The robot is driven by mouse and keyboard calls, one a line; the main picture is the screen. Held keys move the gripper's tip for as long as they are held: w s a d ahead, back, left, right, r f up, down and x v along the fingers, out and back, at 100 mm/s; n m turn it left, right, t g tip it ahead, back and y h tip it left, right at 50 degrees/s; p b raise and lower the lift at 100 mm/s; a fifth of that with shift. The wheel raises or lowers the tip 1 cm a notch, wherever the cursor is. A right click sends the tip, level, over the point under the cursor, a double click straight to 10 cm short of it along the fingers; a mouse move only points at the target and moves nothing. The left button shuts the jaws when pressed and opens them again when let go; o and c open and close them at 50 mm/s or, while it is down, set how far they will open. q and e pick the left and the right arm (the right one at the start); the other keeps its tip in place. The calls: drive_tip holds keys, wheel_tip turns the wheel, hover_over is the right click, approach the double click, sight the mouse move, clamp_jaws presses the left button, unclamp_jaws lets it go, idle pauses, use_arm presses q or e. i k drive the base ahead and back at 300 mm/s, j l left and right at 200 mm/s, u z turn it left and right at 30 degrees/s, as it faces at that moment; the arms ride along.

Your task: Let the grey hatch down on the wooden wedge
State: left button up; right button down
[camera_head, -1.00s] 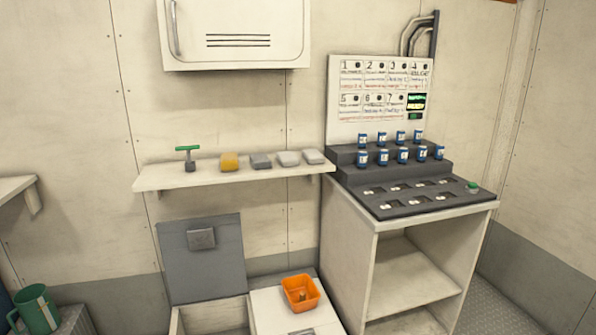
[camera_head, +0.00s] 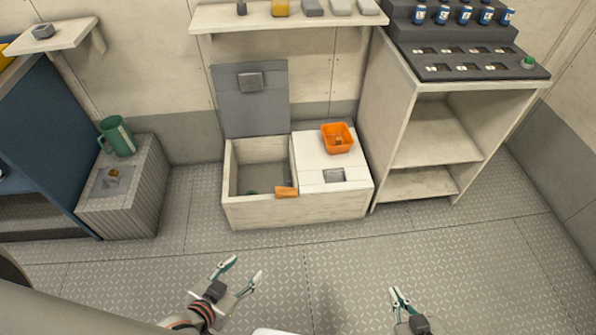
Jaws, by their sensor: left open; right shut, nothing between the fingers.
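The grey hatch (camera_head: 252,101) stands open and upright against the wall, behind the open left compartment of a low white locker (camera_head: 245,212). A small square handle or latch (camera_head: 251,82) is on its face. The wooden wedge (camera_head: 286,192) is an orange-brown block at the front rim of that compartment, near its right corner. My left gripper (camera_head: 242,272) is open and empty, low over the floor in front of the locker. My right gripper (camera_head: 399,297) is shut and empty, further right over the floor. Both are well apart from hatch and wedge.
An orange bin (camera_head: 337,138) sits on the locker's closed white right lid (camera_head: 312,160). A shelf (camera_head: 290,19) juts out above the hatch. A white cabinet (camera_head: 380,128) stands right; a grey box (camera_head: 143,200) with a green mug (camera_head: 117,136) stands left. The floor before the locker is clear.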

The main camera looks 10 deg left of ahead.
sight(252, 98)
drive_tip(key=i+j, duration=0.15)
drive_tip(key=j, duration=0.3)
drive_tip(key=i+j, duration=0.15)
drive_tip(key=j, duration=0.3)
drive_tip(key=i+j+z, duration=0.1)
drive_tip(key=j, duration=0.35)
drive_tip(key=i+j, duration=0.15)
drive_tip(key=j, duration=0.3)
drive_tip(key=i+j, duration=0.15)
drive_tip(key=j, duration=0.3)
drive_tip(key=i+j+z, duration=0.1)
drive_tip(key=i+j, duration=0.5)
